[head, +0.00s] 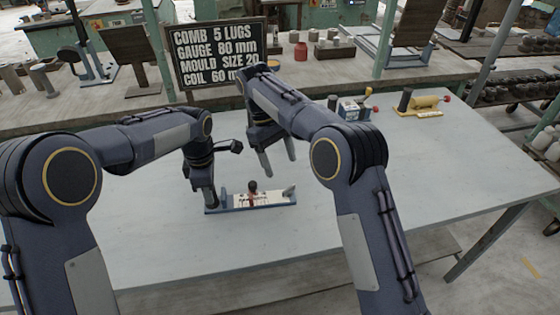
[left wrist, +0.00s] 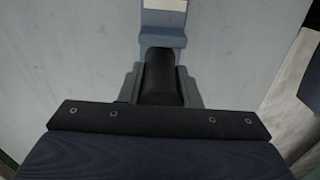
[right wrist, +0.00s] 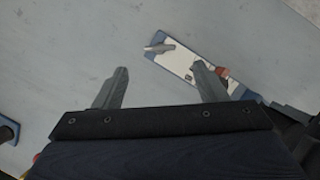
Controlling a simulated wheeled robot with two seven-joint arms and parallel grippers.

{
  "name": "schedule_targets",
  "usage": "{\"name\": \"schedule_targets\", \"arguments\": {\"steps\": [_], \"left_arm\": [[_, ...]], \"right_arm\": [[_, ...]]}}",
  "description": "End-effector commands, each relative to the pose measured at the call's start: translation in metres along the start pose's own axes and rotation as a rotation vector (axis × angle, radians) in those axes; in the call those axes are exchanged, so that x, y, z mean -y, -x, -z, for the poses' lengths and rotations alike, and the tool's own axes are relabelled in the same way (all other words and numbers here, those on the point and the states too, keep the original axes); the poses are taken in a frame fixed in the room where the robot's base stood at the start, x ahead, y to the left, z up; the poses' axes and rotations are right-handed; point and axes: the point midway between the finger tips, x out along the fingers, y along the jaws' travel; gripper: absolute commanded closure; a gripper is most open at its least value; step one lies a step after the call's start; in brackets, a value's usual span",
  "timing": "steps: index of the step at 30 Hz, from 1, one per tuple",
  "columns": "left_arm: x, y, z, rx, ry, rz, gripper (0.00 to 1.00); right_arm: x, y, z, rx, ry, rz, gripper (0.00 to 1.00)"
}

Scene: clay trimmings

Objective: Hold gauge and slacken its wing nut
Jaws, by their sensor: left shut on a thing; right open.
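The gauge (head: 270,206) lies on the pale table, a blue base with a white marked plate; its plate also shows in the right wrist view (right wrist: 180,60). My left gripper (head: 209,198) is shut on the black grip (left wrist: 160,75) at the gauge's left end. A red part with a dark top (head: 252,190) stands mid-plate, and a grey upright piece (head: 289,190) stands near the right end; I cannot tell for sure which is the wing nut. My right gripper (head: 278,160) is open and empty, above and beyond the gauge, apart from it.
A blue-and-white device (head: 350,109) and a yellow one (head: 422,104) stand at the table's back right. A black sign (head: 217,52) with white lettering stands behind my arms. The table right of the gauge is clear.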

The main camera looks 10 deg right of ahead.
Motion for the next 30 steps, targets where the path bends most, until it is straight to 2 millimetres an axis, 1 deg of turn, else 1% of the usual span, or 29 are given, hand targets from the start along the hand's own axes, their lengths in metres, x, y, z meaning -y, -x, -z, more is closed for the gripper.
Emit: {"name": "schedule_targets", "arguments": {"steps": [3,4,9,17,20,23,30], "left_arm": [[0.0,0.001,0.0,0.001,0.0,-0.002,1.0],[0.0,0.001,0.0,0.001,0.0,-0.001,0.67],[0.0,0.001,0.0,0.001,0.0,-0.001,0.45],[0.0,0.001,0.0,0.0,0.0,-0.001,0.45],[-0.001,0.006,0.0,0.001,0.0,-0.002,0.45],[-0.001,0.019,-0.001,0.001,0.0,-0.004,0.45],[-0.001,0.07,-0.001,0.002,0.0,-0.006,0.45]], "right_arm": [[0.0,0.0,0.0,0.0,0.0,0.0,0.35],[0.0,0.0,0.0,0.0,0.0,0.0,0.35],[0.0,0.0,0.0,0.0,-0.001,0.0,0.35],[0.0,0.0,0.0,-0.001,-0.001,0.0,0.35],[0.0,0.0,0.0,-0.001,-0.001,0.0,0.35],[0.0,0.0,0.0,-0.001,-0.001,0.0,0.35],[0.0,0.0,0.0,-0.001,-0.001,0.0,0.35]]}}
